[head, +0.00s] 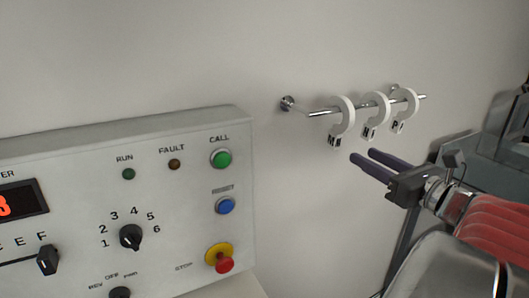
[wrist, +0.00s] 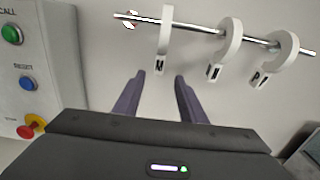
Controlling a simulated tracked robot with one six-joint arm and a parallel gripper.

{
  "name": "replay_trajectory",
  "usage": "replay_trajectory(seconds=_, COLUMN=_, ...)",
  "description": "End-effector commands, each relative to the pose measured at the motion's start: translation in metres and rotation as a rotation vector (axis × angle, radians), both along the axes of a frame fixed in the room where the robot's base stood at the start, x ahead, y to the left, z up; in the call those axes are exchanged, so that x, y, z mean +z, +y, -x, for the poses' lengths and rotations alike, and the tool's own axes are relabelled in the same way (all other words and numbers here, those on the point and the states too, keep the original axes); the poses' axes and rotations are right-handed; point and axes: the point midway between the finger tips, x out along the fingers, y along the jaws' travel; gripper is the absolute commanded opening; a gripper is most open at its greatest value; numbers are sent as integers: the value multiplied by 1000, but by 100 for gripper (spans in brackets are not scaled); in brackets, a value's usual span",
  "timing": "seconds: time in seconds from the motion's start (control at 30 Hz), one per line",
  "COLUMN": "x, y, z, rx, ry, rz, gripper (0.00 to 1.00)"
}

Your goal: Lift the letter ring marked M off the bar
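The ring marked M (head: 347,112) is a white open hook, leftmost of three on a metal bar (head: 322,112). Its letter tag hangs below the bar. In the wrist view the M ring (wrist: 164,38) looks nearly edge-on, its tag just above and between my fingertips in the picture. My gripper (head: 362,155) has two dark purple fingers, spread apart with nothing between them. In the head view the fingertips lie below and right of the M tag. In the wrist view my gripper (wrist: 159,76) is open below the ring; I see no contact.
A middle ring (head: 382,108), its letter hard to read, and a ring marked P (head: 411,101) hang to the right of M. A grey control panel (head: 180,200) with buttons and knobs stands at left. Bare wall (head: 300,200) lies between panel and gripper.

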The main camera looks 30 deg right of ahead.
Motion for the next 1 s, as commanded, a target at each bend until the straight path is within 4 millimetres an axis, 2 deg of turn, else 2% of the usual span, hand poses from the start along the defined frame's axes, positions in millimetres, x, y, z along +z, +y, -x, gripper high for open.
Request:
replay_trajectory(seconds=0.37, x=-1, y=1, z=-8, rx=4, ry=2, rz=2, gripper=38)
replay_trajectory(seconds=1.0, x=-1, y=4, z=-52, rx=7, ry=3, rz=2, gripper=38)
